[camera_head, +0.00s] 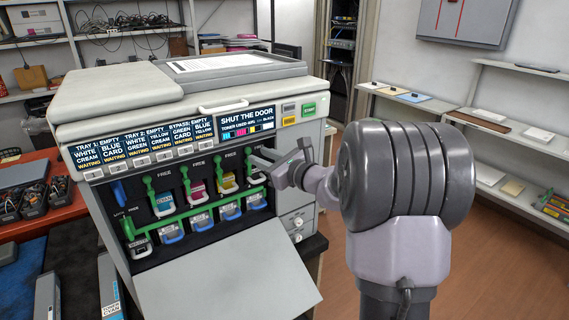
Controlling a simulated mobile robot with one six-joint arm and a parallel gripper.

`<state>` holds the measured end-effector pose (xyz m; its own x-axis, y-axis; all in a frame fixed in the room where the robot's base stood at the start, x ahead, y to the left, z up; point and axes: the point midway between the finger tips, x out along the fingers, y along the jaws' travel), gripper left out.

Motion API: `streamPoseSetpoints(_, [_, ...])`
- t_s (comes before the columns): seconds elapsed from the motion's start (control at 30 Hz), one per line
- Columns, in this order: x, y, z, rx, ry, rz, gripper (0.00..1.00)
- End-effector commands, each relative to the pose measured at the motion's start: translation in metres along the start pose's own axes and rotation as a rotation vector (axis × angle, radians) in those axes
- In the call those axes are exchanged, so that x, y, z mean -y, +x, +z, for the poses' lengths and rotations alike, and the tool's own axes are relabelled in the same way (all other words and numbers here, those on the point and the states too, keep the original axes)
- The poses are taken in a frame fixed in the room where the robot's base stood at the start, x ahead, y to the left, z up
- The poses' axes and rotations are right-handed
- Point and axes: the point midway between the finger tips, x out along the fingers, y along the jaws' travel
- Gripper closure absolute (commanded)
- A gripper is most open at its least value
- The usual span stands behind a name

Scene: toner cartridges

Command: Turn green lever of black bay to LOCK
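The printer (150,115) stands with its front open, showing a row of bays with upright green levers, each under a FREE label. The rightmost green lever (249,159), apparently the black bay's, stands upright at FREE. Cyan (165,203), magenta (197,190) and yellow (228,182) cartridge fronts show to its left; the rightmost bay's cartridge is mostly hidden by my gripper. My gripper (262,161) is right beside the rightmost lever, reaching in from the right. Its fingers are small and overlap the bay, so I cannot tell their opening or any contact.
The lowered front door (235,285) slopes out below the bays. A green bar (200,210) with a handle at its left end crosses below the levers. The display (247,121) reads SHUT THE DOOR. Toner boxes (108,290) stand at lower left. Floor at right is clear.

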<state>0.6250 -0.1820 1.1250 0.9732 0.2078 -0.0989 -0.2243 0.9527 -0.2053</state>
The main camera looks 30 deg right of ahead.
Motion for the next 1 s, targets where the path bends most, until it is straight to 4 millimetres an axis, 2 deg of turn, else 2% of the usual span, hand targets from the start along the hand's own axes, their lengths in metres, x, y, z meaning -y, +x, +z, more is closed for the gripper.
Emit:
streamPoseSetpoints(0.03, [0.002,-0.018,0.004,-0.002,0.001,-0.004,0.72])
streamPoseSetpoints(0.2, [0.002,-0.075,0.004,-0.001,0.002,-0.005,0.72])
streamPoseSetpoints(0.3, [0.002,-0.102,0.003,-0.001,0.001,-0.005,0.72])
streamPoseSetpoints(0.4, [0.001,-0.119,0.002,-0.002,0.000,-0.002,0.72])
streamPoseSetpoints(0.6, [0.000,-0.132,0.001,-0.001,-0.002,0.000,0.72])
streamPoseSetpoints(0.93, [0.000,-0.131,0.000,-0.001,-0.001,0.000,0.72])
streamPoseSetpoints(1.0, [-0.006,-0.130,0.003,-0.003,-0.014,0.016,0.72])
